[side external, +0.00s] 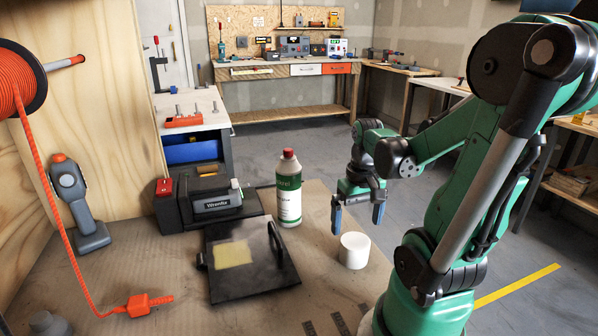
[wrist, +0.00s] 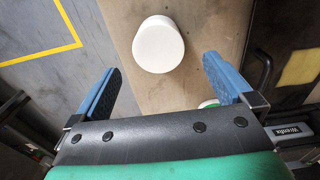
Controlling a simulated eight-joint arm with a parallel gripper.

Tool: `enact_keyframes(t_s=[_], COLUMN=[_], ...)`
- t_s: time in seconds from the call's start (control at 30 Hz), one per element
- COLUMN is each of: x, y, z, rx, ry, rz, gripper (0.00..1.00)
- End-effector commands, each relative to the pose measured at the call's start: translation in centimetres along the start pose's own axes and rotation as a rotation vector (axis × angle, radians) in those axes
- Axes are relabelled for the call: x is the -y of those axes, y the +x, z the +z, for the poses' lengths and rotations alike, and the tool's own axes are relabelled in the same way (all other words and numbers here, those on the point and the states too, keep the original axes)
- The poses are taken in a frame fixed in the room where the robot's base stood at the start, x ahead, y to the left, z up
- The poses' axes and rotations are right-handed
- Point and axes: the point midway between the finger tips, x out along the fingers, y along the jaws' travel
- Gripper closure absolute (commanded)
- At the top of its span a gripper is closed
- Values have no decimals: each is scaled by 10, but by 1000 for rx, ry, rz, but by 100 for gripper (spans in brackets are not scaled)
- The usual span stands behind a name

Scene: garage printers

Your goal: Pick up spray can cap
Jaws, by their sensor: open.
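A white, round spray can cap (side external: 354,250) stands on the wooden bench, to the right of a black plate in the side external view. In the wrist view the cap (wrist: 158,45) lies ahead of the fingertips, between their lines. My gripper (side external: 358,216) is open and empty, with its blue fingers pointing down above the bench, just behind the cap. In the wrist view my gripper (wrist: 162,72) shows its two fingers wide apart, neither touching the cap.
A white and green bottle with a red lid (side external: 288,188) stands close to the left finger. A black plate with a handle and yellow patch (side external: 276,277) lies left of the cap. A grey and black device (side external: 212,206) stands farther left. The bench's right edge is near the cap.

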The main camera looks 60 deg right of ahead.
Motion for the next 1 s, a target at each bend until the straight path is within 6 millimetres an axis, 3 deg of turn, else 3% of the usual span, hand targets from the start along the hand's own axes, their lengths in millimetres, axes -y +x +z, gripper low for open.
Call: enact_keyframes(t_s=[0.6, 1.0], x=[-2, -1], y=[47, 56], z=[0, 1], rx=[5, 5], ry=[7, 7], rz=[-1, -1], gripper=[0, 0])
